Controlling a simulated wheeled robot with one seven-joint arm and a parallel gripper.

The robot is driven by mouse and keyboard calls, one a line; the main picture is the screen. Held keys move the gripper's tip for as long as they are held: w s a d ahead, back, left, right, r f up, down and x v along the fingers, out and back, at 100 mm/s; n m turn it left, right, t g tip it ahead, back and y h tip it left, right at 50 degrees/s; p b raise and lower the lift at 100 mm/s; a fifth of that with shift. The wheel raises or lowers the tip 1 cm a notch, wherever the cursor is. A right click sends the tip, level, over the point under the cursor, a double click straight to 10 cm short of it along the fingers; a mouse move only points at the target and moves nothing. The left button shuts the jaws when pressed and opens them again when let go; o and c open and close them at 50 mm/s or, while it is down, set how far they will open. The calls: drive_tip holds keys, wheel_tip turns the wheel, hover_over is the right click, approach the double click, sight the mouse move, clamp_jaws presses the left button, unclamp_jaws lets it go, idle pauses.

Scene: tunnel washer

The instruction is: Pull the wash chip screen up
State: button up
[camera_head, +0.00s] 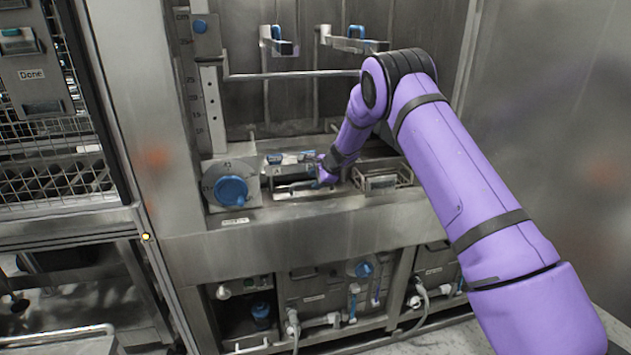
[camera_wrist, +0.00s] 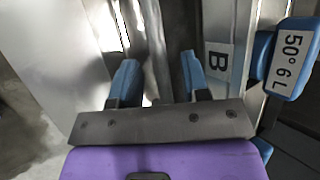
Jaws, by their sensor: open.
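My purple arm reaches into the steel wash bay, and my gripper (camera_head: 322,178) is low over the tank opening, beside a metal insert with blue parts (camera_head: 281,158). In the wrist view my gripper (camera_wrist: 158,68) has its two blue fingers apart. Bright metal strips show beyond and between them, and I see nothing clearly held. A white label B (camera_wrist: 217,66) is on a metal plate just right of the right finger. I cannot tell for certain which metal part is the wash chip screen; the arm and gripper hide part of the tank.
A blue tag reading 50° 6 L (camera_wrist: 292,63) stands close on the right. A blue knob (camera_head: 231,190) is at the tank's front left, and a small metal basket (camera_head: 381,181) right of my gripper. A horizontal rail (camera_head: 290,74) crosses behind. A wire rack (camera_head: 50,185) stands left.

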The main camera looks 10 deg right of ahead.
drive_tip(key=shift+f, duration=0.15)
drive_tip(key=shift+a, duration=0.1)
clamp_jaws()
wheel_tip(320, 180, up, 15)
drive_tip(key=shift+f, duration=0.15)
unclamp_jaws()
idle(0.3)
